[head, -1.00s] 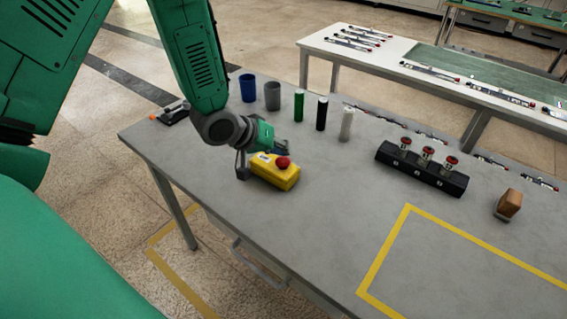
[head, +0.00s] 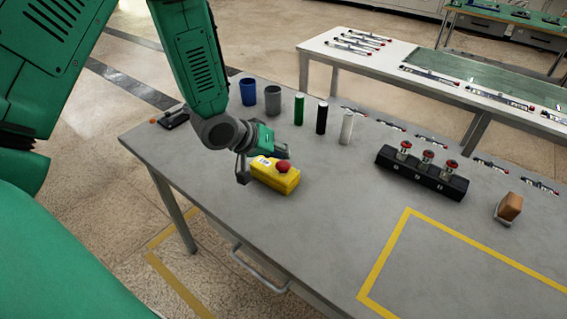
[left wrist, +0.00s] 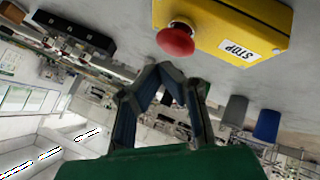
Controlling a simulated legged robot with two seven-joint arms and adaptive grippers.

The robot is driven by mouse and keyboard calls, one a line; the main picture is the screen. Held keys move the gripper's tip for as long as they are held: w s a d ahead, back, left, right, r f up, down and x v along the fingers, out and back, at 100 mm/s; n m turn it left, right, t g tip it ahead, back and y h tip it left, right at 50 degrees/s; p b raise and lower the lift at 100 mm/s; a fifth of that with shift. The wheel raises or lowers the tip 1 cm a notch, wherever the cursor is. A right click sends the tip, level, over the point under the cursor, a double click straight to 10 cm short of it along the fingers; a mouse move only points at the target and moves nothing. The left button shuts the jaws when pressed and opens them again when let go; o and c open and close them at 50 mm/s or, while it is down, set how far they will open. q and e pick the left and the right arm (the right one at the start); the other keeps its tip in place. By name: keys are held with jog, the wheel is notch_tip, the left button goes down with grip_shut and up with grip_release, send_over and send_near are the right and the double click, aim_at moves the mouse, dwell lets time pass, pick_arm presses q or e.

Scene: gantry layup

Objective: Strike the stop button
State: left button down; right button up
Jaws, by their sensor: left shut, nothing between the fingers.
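The stop button is a red mushroom cap (head: 284,167) on a yellow box (head: 272,180) lying on the grey table, left of its middle. In the left wrist view the red cap (left wrist: 176,40) and the yellow box (left wrist: 215,18) with its STOP label are at the top. My left gripper (head: 263,163) is beside and partly behind the box in the head view, close to the cap. In the left wrist view its fingertips (left wrist: 160,68) come together, empty, just below the cap, with no clear contact. My right gripper is not in view.
Behind the box stand a blue cup (head: 248,91), a grey cup (head: 273,99) and green, black and white cylinders (head: 322,118). A black block with three red-topped buttons (head: 422,173) and a brown block (head: 509,207) are to the right. The yellow-taped area (head: 440,270) is bare.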

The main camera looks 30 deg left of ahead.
aim_at(282, 164)
pick_arm(q)
jog(key=shift+f, duration=0.1)
jog(key=shift+f, duration=0.3)
jog(key=shift+f, duration=0.5)
dwell(0.8)
jog(key=shift+r, duration=0.15)
jog(key=shift+r+p, duration=0.8)
jog(key=shift+r, duration=0.05)
notch_tip(282, 164, up, 5)
jog(key=p, duration=0.5)
jog(key=shift+r, duration=0.1)
